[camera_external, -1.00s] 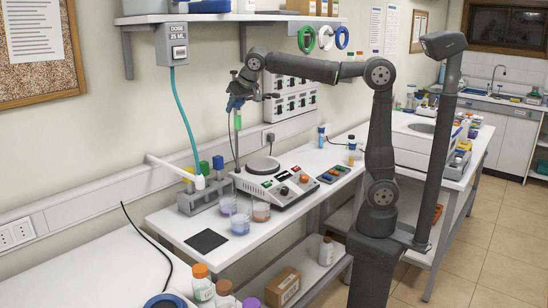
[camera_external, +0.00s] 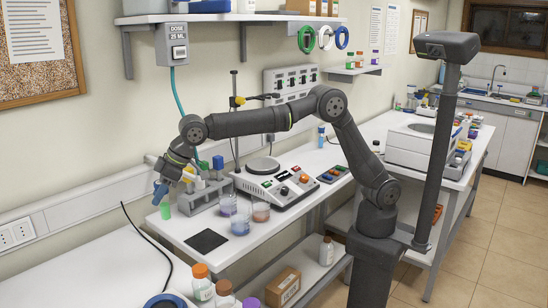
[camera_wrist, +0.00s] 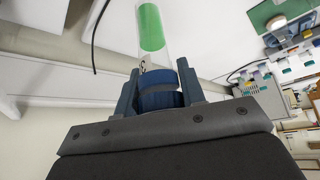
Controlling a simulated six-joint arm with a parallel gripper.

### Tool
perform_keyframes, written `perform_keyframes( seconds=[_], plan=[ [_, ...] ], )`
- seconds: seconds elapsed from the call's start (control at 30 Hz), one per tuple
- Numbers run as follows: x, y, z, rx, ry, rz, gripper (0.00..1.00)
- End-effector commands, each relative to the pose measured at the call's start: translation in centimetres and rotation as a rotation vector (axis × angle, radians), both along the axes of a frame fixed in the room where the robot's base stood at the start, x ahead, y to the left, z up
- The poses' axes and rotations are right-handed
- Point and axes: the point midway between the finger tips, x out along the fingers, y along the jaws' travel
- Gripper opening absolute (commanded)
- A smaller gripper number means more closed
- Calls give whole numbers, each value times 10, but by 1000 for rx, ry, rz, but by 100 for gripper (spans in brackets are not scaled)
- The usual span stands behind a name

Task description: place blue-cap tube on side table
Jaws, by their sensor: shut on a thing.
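My gripper (camera_external: 160,189) is shut on the blue cap of a tube holding green liquid (camera_external: 165,210). The tube hangs below the fingers, left of the tube rack (camera_external: 208,192), above the gap between the bench's left end and the side table. In the wrist view, the blue cap (camera_wrist: 160,92) sits between the two fingers and the clear tube with green liquid (camera_wrist: 151,28) extends away from it. The white side table (camera_external: 110,262) is at the lower left, below and in front of the tube, and its visible top is mostly bare.
The rack holds several capped tubes. Beakers (camera_external: 240,222), a black pad (camera_external: 206,241) and a hotplate (camera_external: 285,183) stand on the main bench (camera_external: 180,228). A black cable (camera_external: 147,238) crosses the side table. Orange-capped bottles (camera_external: 202,287) and a blue ring (camera_external: 166,301) are near its front right.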

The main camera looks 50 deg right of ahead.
Motion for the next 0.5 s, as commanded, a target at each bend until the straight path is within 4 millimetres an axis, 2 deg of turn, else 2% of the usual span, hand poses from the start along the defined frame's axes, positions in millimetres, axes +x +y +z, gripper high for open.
perform_keyframes(
  seconds=[0.03, 0.2, 0.33, 0.5],
  plan=[
    [-12, 13, -13, -2, 1, 44, 13],
    [-39, 38, -40, 1, 0, 148, 13],
    [-47, 45, -54, 0, -1, 179, 13],
    [-48, 46, -84, 0, -2, 184, 13]
  ],
)
